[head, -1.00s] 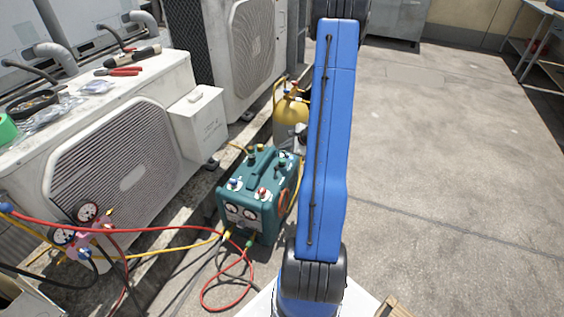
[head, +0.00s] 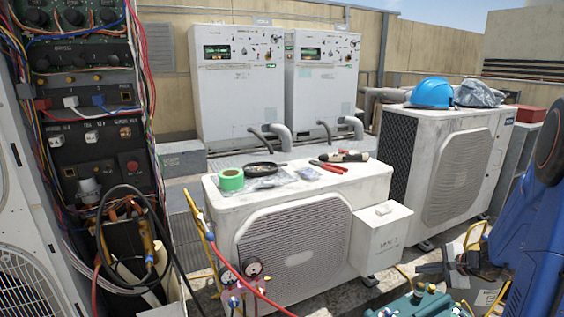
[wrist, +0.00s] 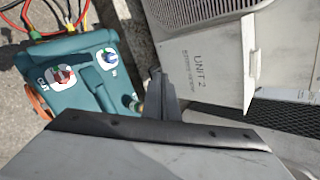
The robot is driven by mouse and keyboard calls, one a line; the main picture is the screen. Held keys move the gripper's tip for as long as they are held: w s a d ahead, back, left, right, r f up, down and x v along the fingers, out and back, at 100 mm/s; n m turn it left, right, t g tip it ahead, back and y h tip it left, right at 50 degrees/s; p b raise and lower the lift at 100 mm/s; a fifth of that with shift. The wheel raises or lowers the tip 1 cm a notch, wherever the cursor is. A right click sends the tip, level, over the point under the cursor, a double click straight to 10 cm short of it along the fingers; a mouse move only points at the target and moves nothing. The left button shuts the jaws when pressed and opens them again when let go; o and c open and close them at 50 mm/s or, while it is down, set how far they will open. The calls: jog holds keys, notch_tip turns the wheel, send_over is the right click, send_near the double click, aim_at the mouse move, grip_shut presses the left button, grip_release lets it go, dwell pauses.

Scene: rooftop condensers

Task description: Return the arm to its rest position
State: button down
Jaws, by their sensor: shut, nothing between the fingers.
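My blue arm (head: 535,240) comes in at the right edge of the head view. My dark gripper (head: 447,267) shows at the lower right, above the teal recovery machine (head: 420,304) and to the right of the front condenser's side box. In the wrist view my gripper (wrist: 162,98) has its fingers together with nothing between them. The teal machine (wrist: 88,72) is to its left there, and the box marked UNIT 2 (wrist: 205,65) is to its right.
The front condenser (head: 290,235) carries green tape (head: 230,179), red pliers (head: 328,166) and other small items. A second condenser (head: 450,160) with a blue helmet (head: 432,92) stands behind. An open wiring cabinet (head: 85,100) is at left. Hoses (head: 240,275) run at the front.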

jog(key=s+a+r+n+g, duration=0.2)
jog(key=s+a+r+n, duration=0.35)
jog(key=a, duration=0.45)
jog(key=s+a+r+n+g, duration=0.2)
jog(key=s+a+r+n, duration=0.4)
jog(key=a, duration=0.5)
jog(key=s+a+r+n+h, duration=0.1)
jog(key=s+r+n+h, duration=0.1)
jog(key=s, duration=0.8)
jog(key=s+r+n+h, duration=0.2)
jog(key=s+r+n, duration=0.2)
jog(key=s, duration=0.6)
jog(key=shift+a+r+n, duration=0.35)
jog(key=shift+a, duration=0.05)
